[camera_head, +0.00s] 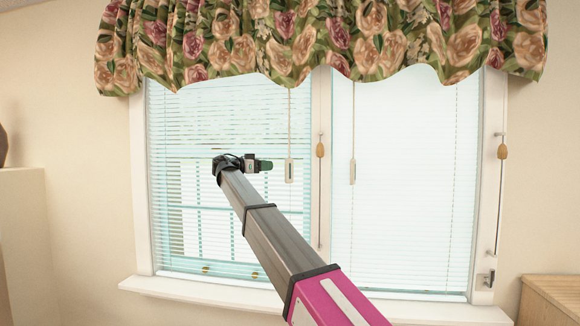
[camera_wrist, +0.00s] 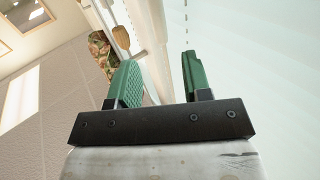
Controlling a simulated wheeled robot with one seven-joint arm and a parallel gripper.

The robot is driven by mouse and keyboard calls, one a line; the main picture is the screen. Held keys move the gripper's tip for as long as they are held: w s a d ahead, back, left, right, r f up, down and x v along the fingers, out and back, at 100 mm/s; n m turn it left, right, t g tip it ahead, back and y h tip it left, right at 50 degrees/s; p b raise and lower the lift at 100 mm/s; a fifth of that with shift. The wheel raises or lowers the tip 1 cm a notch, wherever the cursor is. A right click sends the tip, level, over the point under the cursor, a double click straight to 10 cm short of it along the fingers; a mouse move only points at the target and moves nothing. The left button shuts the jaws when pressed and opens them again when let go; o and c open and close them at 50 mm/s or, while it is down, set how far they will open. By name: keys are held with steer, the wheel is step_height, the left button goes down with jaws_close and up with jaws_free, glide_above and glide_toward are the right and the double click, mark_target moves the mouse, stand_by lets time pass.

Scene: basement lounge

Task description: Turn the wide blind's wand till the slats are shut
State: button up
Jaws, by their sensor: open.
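The wider blind (camera_head: 225,130) hangs in the left half of the window. Its slats are at least partly open, as the window bars show through. Its thin wand hangs on the right side and ends in a white handle (camera_head: 290,171). My gripper (camera_head: 265,165) is in front of this blind, at about handle height and just left of the handle in the picture; how far apart they are in depth I cannot tell. In the wrist view my gripper (camera_wrist: 160,68) has its two green fingers apart, with nothing seen held between them. The wand is not clearly seen there.
The narrower right blind (camera_head: 420,170) looks pale and closed, with its own white wand handle (camera_head: 352,172). Wooden cord tassels (camera_head: 320,150) hang by the middle post and right frame. A floral valance (camera_head: 320,40) hangs above. The sill (camera_head: 200,292) runs below.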

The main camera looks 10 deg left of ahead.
mark_target(289, 165)
steer(key=x, duration=1)
steer(key=shift+w+d, duration=0.1)
steer(key=shift+d, duration=0.1)
jaws_close()
